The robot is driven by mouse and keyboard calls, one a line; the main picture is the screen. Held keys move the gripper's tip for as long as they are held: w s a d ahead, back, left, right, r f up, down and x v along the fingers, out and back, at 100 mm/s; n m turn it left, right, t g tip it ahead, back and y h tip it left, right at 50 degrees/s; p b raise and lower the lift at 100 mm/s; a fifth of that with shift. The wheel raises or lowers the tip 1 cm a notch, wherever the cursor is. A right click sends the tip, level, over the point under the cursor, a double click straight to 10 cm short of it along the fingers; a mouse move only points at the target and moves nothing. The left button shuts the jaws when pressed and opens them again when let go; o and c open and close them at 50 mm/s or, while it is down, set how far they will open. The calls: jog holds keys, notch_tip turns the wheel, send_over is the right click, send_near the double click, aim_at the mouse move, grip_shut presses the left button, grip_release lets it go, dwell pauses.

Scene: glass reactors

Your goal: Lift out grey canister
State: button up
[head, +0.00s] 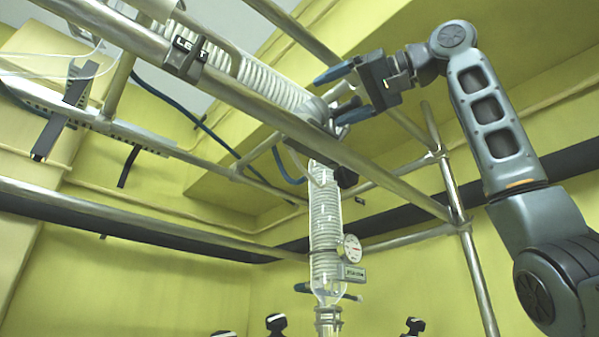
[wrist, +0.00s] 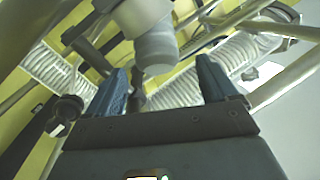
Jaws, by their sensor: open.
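The grey canister (wrist: 156,50) shows in the wrist view as a short grey cylinder with a paler, wider part above it. It lies between the lines of my two blue fingers, toward their tips. My gripper (wrist: 160,70) is open, with a gap on both sides of the canister, and I see no contact. In the head view my gripper (head: 342,93) is open at the upper middle, beside the metal frame where the glass coils meet. A small grey part of what seems to be the canister (head: 340,90) shows between the fingers; the rest is hidden.
A diagonal metal rail (head: 250,97) with a "LEFT" label passes close to my fingers. A vertical glass coil column (head: 326,215) with a round gauge (head: 352,247) hangs below. Glass coils (wrist: 60,70) and bars crowd the wrist view.

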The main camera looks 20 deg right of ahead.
aim_at(312, 111)
jog(key=shift+p+x, duration=1.1)
jog(key=shift+x, duration=1.95)
jog(key=shift+d+f, duration=0.1)
jog(key=shift+f, duration=0.1)
jog(key=c, duration=1.1)
jog(key=shift+r, duration=0.15)
